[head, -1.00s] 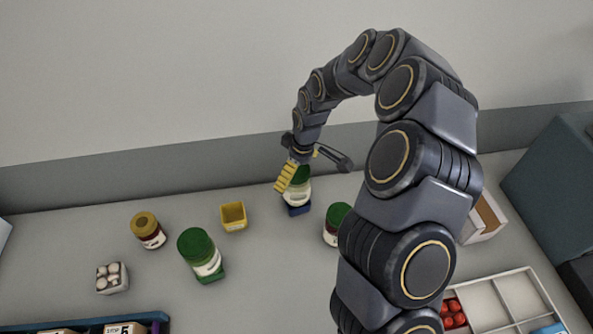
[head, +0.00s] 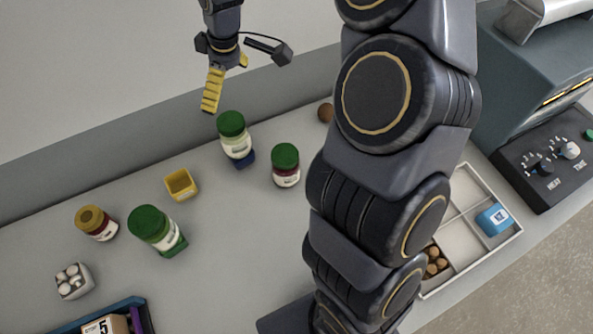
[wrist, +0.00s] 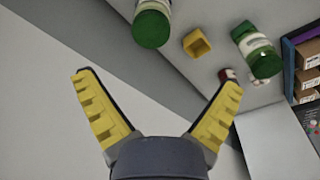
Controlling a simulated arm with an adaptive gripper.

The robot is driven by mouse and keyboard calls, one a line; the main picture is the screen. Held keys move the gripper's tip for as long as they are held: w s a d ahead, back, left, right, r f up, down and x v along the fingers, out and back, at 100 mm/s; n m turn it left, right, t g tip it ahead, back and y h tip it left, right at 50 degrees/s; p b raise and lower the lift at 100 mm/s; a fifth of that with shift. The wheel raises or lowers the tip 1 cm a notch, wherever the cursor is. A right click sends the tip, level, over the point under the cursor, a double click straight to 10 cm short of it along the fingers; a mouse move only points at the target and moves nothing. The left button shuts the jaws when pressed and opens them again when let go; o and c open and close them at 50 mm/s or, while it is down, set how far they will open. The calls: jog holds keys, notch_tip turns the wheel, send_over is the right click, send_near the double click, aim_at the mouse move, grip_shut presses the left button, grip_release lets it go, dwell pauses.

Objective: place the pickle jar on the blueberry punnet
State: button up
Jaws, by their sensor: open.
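A pickle jar (head: 235,138) with a green lid and pale label stands on the dark blue blueberry punnet (head: 242,161) near the back wall. It looks close to upright, and little of the punnet shows below it. My gripper (head: 218,88) is above and to the left of this jar in the head view, apart from it. In the wrist view my gripper (wrist: 158,80) has its yellow fingers spread wide with nothing between them. A green-lidded jar (wrist: 152,24) shows at the top of the wrist view, beyond the fingers.
Another green-lidded jar (head: 154,228) stands at front left, near a yellow box (head: 181,184) and a yellow-lidded jar (head: 97,222). A red-brown jar with green lid (head: 286,165) is to the right. A mushroom punnet (head: 74,281) and divided tray (head: 462,240) lie farther out.

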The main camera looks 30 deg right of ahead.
jog(key=s+r+m+g, duration=0.1)
jog(key=s+m, duration=0.3)
jog(key=s, duration=1.1)
jog(key=s+d+r+m+g+h, duration=0.1)
jog(key=s+r+m, duration=0.3)
jog(key=s, duration=1.1)
jog(key=shift+m+g, duration=0.5)
